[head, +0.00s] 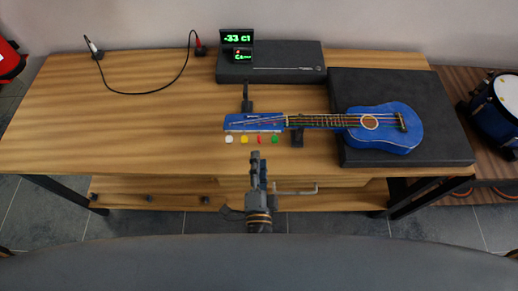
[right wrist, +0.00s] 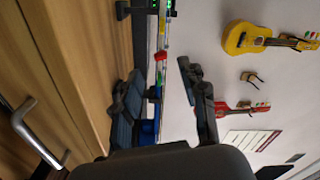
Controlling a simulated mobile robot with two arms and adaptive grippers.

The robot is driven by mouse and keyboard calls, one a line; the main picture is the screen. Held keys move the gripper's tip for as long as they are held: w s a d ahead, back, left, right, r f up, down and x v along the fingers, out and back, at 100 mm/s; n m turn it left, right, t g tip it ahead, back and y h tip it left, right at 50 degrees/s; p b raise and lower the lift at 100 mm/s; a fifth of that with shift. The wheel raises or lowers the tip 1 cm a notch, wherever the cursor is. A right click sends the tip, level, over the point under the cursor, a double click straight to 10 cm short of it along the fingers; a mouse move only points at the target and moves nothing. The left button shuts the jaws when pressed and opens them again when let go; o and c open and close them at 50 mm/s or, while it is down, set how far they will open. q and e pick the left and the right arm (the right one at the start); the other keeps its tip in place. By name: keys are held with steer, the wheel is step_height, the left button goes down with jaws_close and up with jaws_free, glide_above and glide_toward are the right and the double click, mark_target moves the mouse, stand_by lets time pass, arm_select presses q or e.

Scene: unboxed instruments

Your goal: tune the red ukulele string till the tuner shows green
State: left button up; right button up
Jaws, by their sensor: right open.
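The blue ukulele (head: 385,128) lies with its body on a black case and its neck pointing left. A row of pegs runs along the headstock's near edge: white (head: 229,140), yellow (head: 244,140), red (head: 258,140) and green (head: 275,140). My right gripper (head: 258,160) is open and empty just in front of the red peg. In the right wrist view the red peg (right wrist: 160,57) shows beyond the gap between the fingers (right wrist: 160,98), apart from them. The tuner (head: 238,38) reads -33 CT in green characters. My left gripper is not in view.
The tuner stands on a black unit (head: 290,62) at the back. Dark supports (head: 297,138) stand by the neck. A cable (head: 140,93) lies at the back left. A drum (head: 500,100) is at the right. The table's left half (head: 120,130) is mostly clear.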

steer(key=s, duration=0.6)
steer(key=shift+s, duration=0.4)
steer(key=s+d+f+n+g+y, duration=0.1)
steer(key=s+d+f+n+g, duration=0.2)
steer(key=f, duration=0.6)
steer(key=s+d+f+n+g+y, duration=0.1)
steer(key=s+f+n+g+y, duration=0.15)
steer(key=f+n, duration=0.45)
steer(key=s+d+f+n+g, duration=0.2)
steer(key=d+f+g, duration=0.1)
steer(key=f, duration=0.9)
steer(key=s+d+f+n+g+h, duration=0.3)
steer(key=s+d+f+g, duration=0.5)
steer(key=s+d+f, duration=0.4)
steer(key=s+d+n, duration=0.1)
steer(key=s+d, duration=0.3)
steer(key=s, duration=0.1)
steer(key=shift+s+d+f+n, duration=0.2)
steer(key=shift+s+d+n, duration=0.1)
steer(key=shift+s+d, duration=0.05)
steer(key=shift+g+h, duration=0.25)
jaws_close()
